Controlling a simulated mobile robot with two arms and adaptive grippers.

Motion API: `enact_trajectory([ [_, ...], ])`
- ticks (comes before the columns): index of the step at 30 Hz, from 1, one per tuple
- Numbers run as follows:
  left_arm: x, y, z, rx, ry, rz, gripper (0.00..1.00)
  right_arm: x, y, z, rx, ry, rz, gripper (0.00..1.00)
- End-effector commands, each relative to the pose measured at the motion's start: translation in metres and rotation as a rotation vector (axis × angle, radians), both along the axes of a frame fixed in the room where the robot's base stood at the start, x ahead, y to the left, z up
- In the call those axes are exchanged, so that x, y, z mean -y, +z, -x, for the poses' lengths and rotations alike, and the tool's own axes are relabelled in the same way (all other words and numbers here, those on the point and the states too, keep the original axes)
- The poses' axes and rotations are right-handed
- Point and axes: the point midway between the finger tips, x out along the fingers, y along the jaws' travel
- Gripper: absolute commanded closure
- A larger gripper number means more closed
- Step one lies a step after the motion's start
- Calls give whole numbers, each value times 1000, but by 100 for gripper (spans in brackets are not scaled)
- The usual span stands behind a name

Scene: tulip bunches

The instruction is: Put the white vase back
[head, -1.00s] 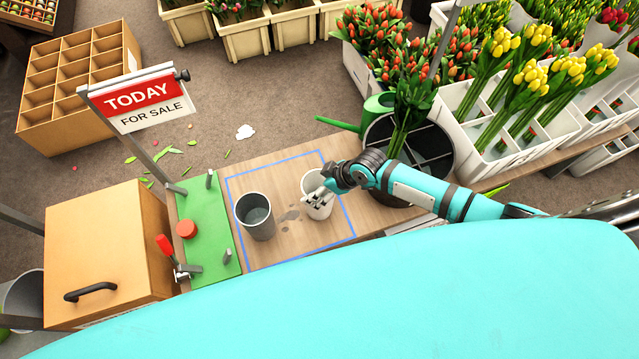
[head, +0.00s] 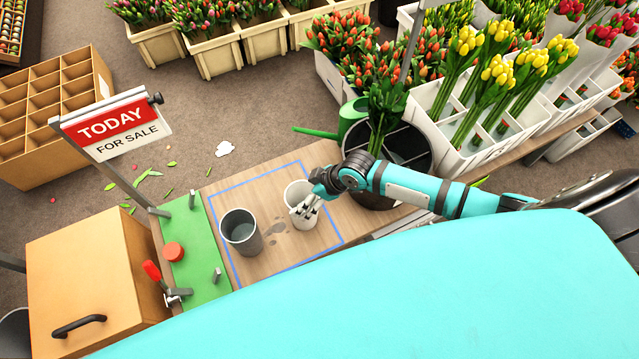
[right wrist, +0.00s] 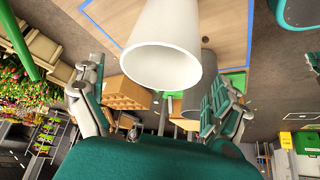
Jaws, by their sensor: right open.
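The white vase (head: 294,188) stands upright on the wooden bench, inside the blue outline (head: 213,215) near its right side. My right gripper (head: 309,207) is at the vase and hides part of its right side. In the right wrist view the white vase (right wrist: 166,35) shows with its open rim towards the camera. My right gripper (right wrist: 152,88) is open there, with one finger on each side of the vase. I cannot tell whether the fingers touch it. My left gripper is not in view.
A grey vase (head: 240,233) stands left of the white one inside the outline. A green board (head: 205,262) with posts and a red knob lies further left, beside an orange box (head: 85,260). A black bucket (head: 415,150) with leafy stems stands to the right.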

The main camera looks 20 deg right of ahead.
Motion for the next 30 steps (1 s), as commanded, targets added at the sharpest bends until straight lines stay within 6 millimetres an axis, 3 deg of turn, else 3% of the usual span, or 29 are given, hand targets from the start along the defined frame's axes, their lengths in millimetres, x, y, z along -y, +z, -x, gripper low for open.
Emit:
enact_trajectory([
  [6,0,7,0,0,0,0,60,21,43,18,1,1,3,0],
  [12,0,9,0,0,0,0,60,33,68,29,0,0,2,0],
  [30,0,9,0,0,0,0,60,36,76,32,0,0,0,0],
])
